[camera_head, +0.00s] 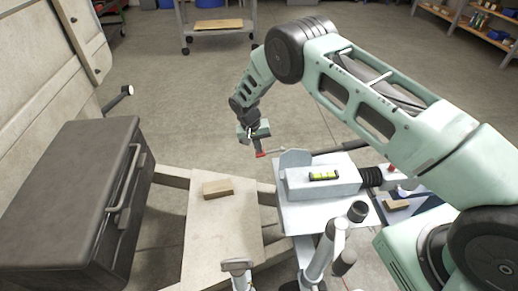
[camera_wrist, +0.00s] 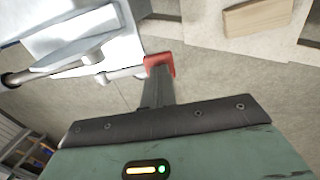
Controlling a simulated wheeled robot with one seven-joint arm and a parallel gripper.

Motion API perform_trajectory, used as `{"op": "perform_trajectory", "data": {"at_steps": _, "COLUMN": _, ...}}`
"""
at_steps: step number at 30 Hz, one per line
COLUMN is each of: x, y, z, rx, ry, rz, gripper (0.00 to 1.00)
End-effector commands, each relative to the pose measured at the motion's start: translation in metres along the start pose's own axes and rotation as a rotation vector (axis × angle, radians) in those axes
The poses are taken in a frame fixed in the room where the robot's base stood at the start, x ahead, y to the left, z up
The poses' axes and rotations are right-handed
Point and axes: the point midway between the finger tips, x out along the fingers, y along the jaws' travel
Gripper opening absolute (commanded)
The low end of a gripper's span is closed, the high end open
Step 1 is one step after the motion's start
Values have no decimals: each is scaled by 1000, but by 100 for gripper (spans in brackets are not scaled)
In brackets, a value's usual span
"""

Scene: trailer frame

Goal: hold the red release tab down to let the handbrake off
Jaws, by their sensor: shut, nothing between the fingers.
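My gripper (camera_head: 259,150) is shut and points down, left of the pale housing. In the wrist view its dark fingers (camera_wrist: 157,92) reach up to a red piece that looks like the release tab (camera_wrist: 160,62). The fingers overlap the tab's middle; I cannot tell whether they touch or press it. The red piece also shows in the head view (camera_head: 261,155), just at the fingertips. A thin pale rod (camera_wrist: 122,73) runs to it from the side of the housing. A dark bar, perhaps the handbrake lever (camera_head: 345,148), passes behind the housing.
The pale housing (camera_head: 320,180) carries a spirit level (camera_head: 323,176) and a black bellows (camera_head: 370,176). A wooden block (camera_head: 218,188) lies on the frame plate. A dark toolbox (camera_head: 65,190) stands at left. A small red knob (camera_head: 390,168) sits near my arm.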

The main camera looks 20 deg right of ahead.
Motion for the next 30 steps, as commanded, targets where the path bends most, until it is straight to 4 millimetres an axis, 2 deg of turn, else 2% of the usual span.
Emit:
{"op": "perform_trajectory", "data": {"at_steps": 15, "x": -15, "y": 4, "z": 1, "rx": -1, "ry": -2, "rz": 1, "gripper": 0}}
{"op": "perform_trajectory", "data": {"at_steps": 26, "x": -16, "y": 5, "z": 0, "rx": -1, "ry": -2, "rz": 0, "gripper": 0}}
{"op": "perform_trajectory", "data": {"at_steps": 30, "x": -28, "y": 10, "z": -1, "rx": 0, "ry": -1, "rz": 0, "gripper": 0}}
